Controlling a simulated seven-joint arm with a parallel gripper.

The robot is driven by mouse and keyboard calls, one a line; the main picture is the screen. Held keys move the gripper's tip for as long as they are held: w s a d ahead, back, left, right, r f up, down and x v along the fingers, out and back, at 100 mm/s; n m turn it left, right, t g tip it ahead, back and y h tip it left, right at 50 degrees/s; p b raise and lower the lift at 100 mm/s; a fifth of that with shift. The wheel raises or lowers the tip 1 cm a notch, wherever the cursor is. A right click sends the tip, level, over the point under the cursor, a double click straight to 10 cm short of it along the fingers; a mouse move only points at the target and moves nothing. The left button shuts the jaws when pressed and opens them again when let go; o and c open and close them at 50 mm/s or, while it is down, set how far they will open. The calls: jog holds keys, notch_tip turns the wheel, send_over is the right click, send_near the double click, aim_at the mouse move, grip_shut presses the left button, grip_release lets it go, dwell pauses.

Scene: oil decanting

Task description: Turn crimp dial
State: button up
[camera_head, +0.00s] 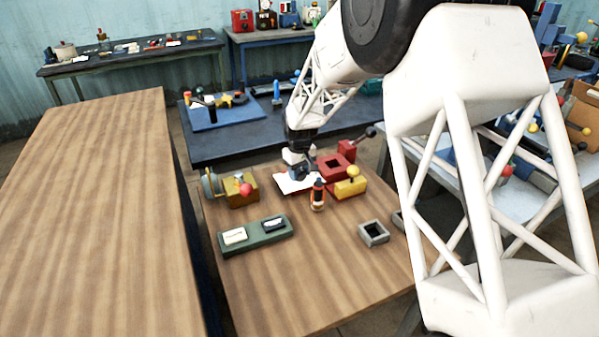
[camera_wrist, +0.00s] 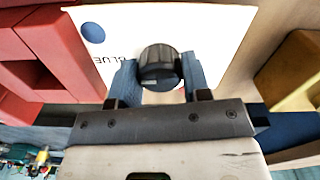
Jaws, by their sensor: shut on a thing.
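The crimp dial (camera_wrist: 158,58) is a dark, ribbed round knob on a white panel (camera_wrist: 215,30). The panel carries a blue dot and partly covered lettering that reads "BLUE". In the wrist view my gripper (camera_wrist: 160,72) has its two blue fingers on either side of the dial, shut on it. In the head view my gripper (camera_head: 299,170) points down over the white panel (camera_head: 287,186) on the wooden table. The dial itself is hidden there behind the gripper.
A red block with a square opening (camera_head: 346,168) and a yellow block (camera_head: 341,190) stand close to the right. A yellow device (camera_head: 236,198) with a red knob is left.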

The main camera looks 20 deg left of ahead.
aim_at(300, 171)
jog(key=o, duration=0.9)
jog(key=shift+r, duration=0.2)
jog(key=shift+r, duration=3.75)
